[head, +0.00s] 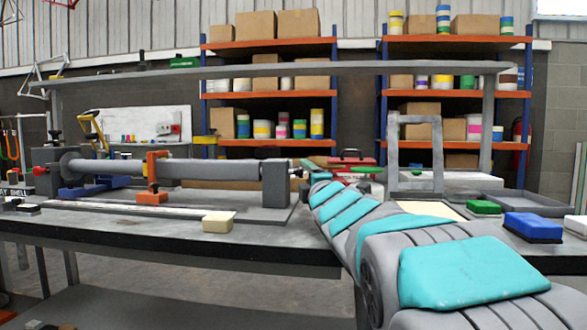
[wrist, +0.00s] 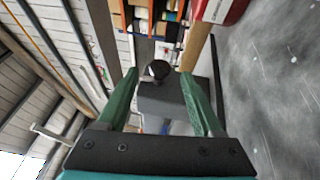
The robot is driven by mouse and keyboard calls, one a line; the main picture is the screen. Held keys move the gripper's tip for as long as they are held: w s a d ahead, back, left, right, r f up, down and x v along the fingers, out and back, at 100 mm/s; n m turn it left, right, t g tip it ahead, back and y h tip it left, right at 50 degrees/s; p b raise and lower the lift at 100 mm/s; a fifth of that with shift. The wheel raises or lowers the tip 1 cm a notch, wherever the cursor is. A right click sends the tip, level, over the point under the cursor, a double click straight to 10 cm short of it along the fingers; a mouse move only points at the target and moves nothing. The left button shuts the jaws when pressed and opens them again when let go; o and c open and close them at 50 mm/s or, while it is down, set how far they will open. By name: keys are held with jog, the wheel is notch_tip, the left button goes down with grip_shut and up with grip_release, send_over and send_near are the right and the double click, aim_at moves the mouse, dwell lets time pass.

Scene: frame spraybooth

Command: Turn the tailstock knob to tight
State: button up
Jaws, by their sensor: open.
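The tailstock (head: 276,184) is a grey upright block at the right end of the long grey tube (head: 215,170) on the bench. In the wrist view, a dark round knob (wrist: 158,70) sits at the end of a grey block (wrist: 162,98), which looks like the tailstock. My gripper (wrist: 159,78) is open, with its two green fingers on either side of the knob in the picture. I cannot tell whether the fingers reach around the knob or stop short of it. No contact shows. In the head view, my arm hides part of the bench beside the tailstock.
An orange support (head: 153,172) stands under the tube. A cream block (head: 218,222) lies at the bench's front edge. A blue brush-like block (head: 533,227), a green one (head: 484,207) and a grey tray (head: 520,198) lie to the right. A grey frame (head: 416,155) stands behind.

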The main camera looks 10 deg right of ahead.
jog(key=w+r, duration=0.1)
jog(key=w, duration=0.6)
jog(key=shift+w+a+p, duration=0.3)
jog(key=shift+w, duration=0.05)
grip_shut()
dwell(0.5)
